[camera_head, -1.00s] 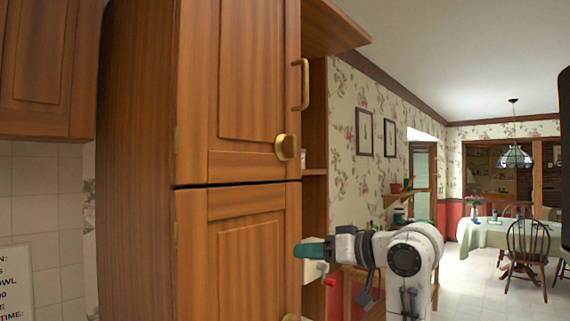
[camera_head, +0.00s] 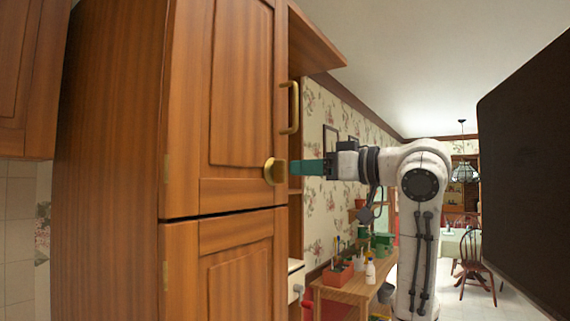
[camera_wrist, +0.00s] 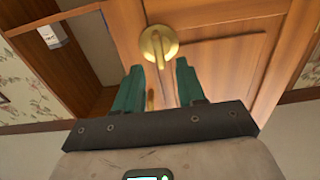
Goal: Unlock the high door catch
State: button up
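The high door catch is a round brass knob with a raised bar (camera_head: 275,171), low on the upper wooden cabinet door (camera_head: 241,90) near its opening edge. In the wrist view the catch (camera_wrist: 158,46) shows its brass disc and bar just beyond my fingertips. My gripper (camera_head: 300,169) is level with the catch and just to its right in the head view. In the wrist view its two teal fingers (camera_wrist: 160,82) are apart with nothing between them. Whether a fingertip touches the catch cannot be told.
A brass pull handle (camera_head: 290,107) stands above the catch on the same door. Open shelving adjoins the cabinet on its right. A wooden bench (camera_head: 350,290) with pots and bottles stands lower right. A dark panel (camera_head: 525,170) fills the right side.

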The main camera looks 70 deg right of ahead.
aim_at(286, 169)
jog(key=shift+p+x, duration=0.7)
jog(key=shift+x, duration=2.05)
jog(key=shift+c, duration=0.2)
grip_shut()
